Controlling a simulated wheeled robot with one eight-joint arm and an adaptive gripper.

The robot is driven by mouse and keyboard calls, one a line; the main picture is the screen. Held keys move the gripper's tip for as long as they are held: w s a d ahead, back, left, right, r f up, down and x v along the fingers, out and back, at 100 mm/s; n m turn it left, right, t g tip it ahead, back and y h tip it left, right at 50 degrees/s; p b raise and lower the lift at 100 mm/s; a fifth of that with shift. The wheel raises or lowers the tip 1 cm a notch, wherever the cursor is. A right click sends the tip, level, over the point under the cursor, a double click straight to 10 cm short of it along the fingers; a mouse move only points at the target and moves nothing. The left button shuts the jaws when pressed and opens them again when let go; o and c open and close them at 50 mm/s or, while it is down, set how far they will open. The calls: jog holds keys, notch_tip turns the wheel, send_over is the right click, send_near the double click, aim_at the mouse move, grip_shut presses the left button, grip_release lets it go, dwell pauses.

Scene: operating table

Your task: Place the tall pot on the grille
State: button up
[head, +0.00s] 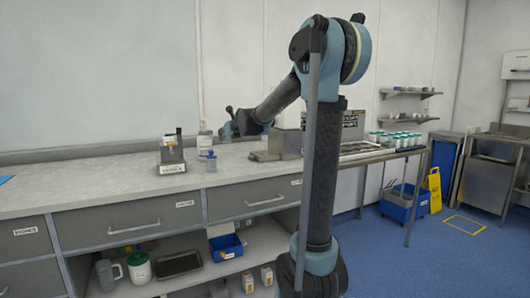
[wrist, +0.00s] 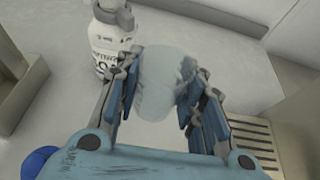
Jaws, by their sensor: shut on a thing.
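A pale whitish rounded pot (wrist: 158,88) sits between the two fingers of my gripper (wrist: 162,95) in the wrist view. The fingers are shut on its sides, and it looks like the tall pot. The slotted grille (wrist: 252,140) is at the lower right of the wrist view, to the right of the fingers and partly hidden by my gripper. In the head view my gripper (head: 228,131) is small and far off above the back of the counter. The pot cannot be made out there.
A white labelled bottle (wrist: 108,42) stands just left of the fingers in the wrist view. In the head view a labelled holder (head: 172,158) and a blue-capped bottle (head: 211,161) stand on the counter (head: 100,182). A grey appliance (head: 285,144) is to their right. The counter's left part is mostly clear.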

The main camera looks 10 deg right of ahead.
jog(key=w+d+f, duration=0.1)
jog(key=w+d, duration=0.1)
jog(key=d, duration=0.4)
jog(key=w+d, duration=0.2)
jog(key=d, duration=0.4)
jog(key=w+d+f, duration=0.1)
jog(key=w+d, duration=0.1)
jog(key=d, duration=0.4)
jog(key=shift+d+f, duration=0.2)
jog(key=shift+f, duration=1.9)
jog(key=shift+w+d+f, duration=0.1)
jog(key=shift+d+f, duration=0.1)
jog(key=shift+f, duration=0.25)
jog(key=o, duration=1.1)
jog(key=shift+c, duration=0.2)
jog(key=shift+r, duration=0.1)
jog(key=v, duration=1.2)
